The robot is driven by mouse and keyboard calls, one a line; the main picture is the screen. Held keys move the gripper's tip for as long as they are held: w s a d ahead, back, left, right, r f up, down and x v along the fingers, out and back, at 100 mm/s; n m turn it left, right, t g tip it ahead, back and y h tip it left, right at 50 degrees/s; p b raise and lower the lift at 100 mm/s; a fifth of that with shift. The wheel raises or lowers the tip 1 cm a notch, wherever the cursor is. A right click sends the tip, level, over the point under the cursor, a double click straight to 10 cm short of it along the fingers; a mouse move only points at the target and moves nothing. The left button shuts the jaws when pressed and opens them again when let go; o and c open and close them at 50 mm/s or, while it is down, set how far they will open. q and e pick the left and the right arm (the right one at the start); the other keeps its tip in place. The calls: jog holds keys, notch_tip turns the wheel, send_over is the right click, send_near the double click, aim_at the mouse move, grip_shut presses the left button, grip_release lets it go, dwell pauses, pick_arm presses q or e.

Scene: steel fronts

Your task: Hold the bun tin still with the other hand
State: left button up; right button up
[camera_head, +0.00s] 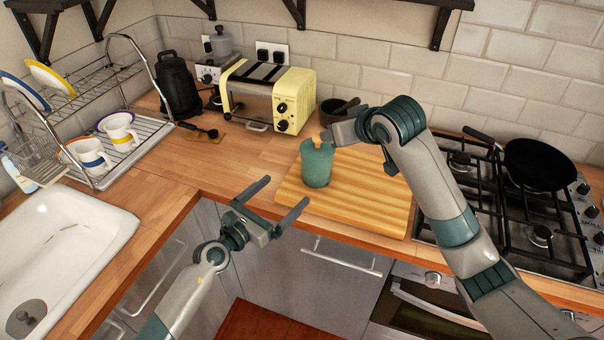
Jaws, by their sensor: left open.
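The bun tin, a green round pot (317,168), stands upright near the left end of a wooden board (375,205). A small tan piece (316,141) shows at its top; I cannot tell if it is a lid knob or something inside. My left gripper (286,192) is open and empty, in front of the counter edge and to the lower left of the tin, apart from it. My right gripper (328,138) is at the tin's top from the right. Its fingertips are small and partly hidden, so its grip is unclear.
A yellow toaster (268,98) and a dark bowl (340,110) stand behind the tin. The hob (520,225) with a black pan (538,164) is at right. The sink (65,245) and dish rack (125,150) are at left. Counter left of the board is clear.

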aim_at(318, 161)
pick_arm(q)
jog(key=x, duration=1.7)
jog(key=c, duration=1.2)
jog(key=o, duration=0.4)
jog(key=c, duration=0.4)
jog(key=shift+c, duration=0.2)
